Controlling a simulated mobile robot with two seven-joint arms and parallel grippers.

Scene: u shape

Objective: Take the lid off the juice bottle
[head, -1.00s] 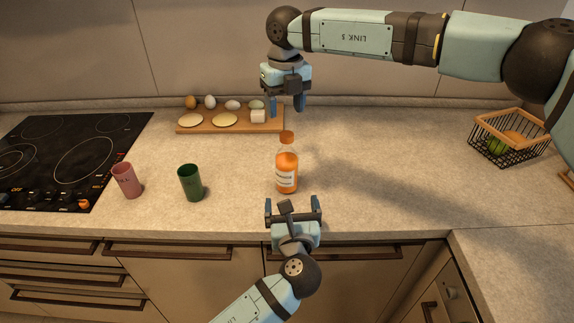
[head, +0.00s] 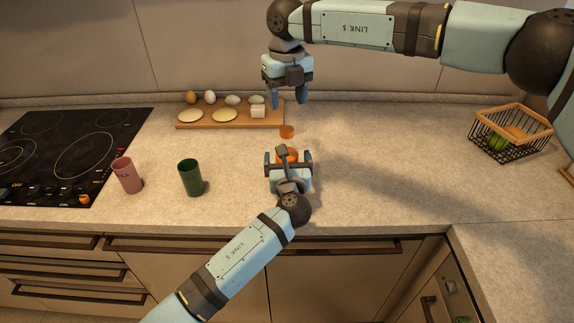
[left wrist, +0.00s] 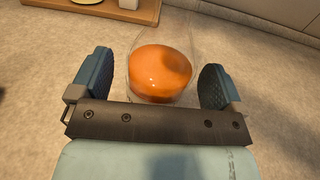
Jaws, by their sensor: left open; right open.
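The juice bottle (head: 287,153) stands upright on the counter, mostly hidden behind my left gripper in the head view. Its orange lid (head: 287,131) shows above that gripper and is on the bottle. In the left wrist view the clear bottle with orange juice (left wrist: 160,72) stands between the fingers. My left gripper (head: 288,157) is open around the bottle's body, with a gap visible at the sides. My right gripper (head: 289,99) is open and empty, pointing down above and behind the lid.
A green cup (head: 190,178) and a pink cup (head: 127,175) stand to the left, by the black cooktop (head: 70,155). A wooden board (head: 190,124) with eggs and flat round pieces lies at the back. A wire basket (head: 510,140) stands at the right. The counter between is clear.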

